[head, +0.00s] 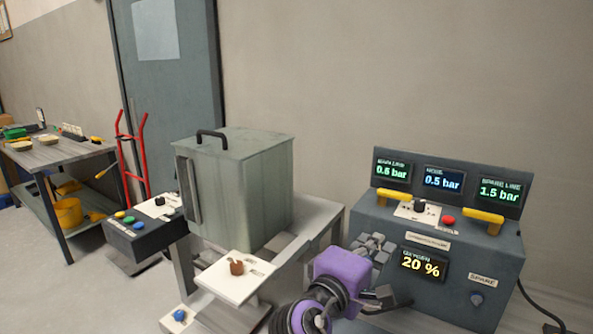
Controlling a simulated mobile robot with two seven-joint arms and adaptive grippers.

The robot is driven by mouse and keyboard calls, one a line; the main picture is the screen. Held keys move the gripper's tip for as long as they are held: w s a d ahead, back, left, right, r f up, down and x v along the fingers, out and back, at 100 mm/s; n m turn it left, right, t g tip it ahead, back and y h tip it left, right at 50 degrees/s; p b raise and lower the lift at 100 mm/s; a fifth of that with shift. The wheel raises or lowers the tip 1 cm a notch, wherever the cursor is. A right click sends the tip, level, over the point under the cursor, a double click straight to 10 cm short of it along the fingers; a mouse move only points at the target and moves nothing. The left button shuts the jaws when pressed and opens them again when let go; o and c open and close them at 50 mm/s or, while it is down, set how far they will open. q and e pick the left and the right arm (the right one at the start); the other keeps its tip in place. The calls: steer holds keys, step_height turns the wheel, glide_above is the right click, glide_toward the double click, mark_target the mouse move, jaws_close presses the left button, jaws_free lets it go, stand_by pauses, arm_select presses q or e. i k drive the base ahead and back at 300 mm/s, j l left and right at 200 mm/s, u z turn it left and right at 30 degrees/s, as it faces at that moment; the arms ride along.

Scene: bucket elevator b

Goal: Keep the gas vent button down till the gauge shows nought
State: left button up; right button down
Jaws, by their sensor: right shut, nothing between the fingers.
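A dark grey control box (440,262) stands at the right. Its top panel has three lit gauges: the left one (391,170) appears to read 0.6 bar, the middle one (443,181) 0.5 bar and the right one (499,190) 1.5 bar. A red button (449,221) and a black knob (419,205) sit below them. No label legible here marks the gas vent button. My right gripper (378,244) is shut and empty, at the box's left side, apart from the red button. My left gripper is out of view.
Two yellow handles (393,198) flank the button and knob. A lower display (423,266) reads 20 %. A grey lidded bin (238,190) stands at the left, beside a console with coloured buttons (143,227). A workbench (60,153) is farther left.

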mark_target(448, 220)
steer(key=k+j, duration=0.65)
steer(key=j, duration=0.15)
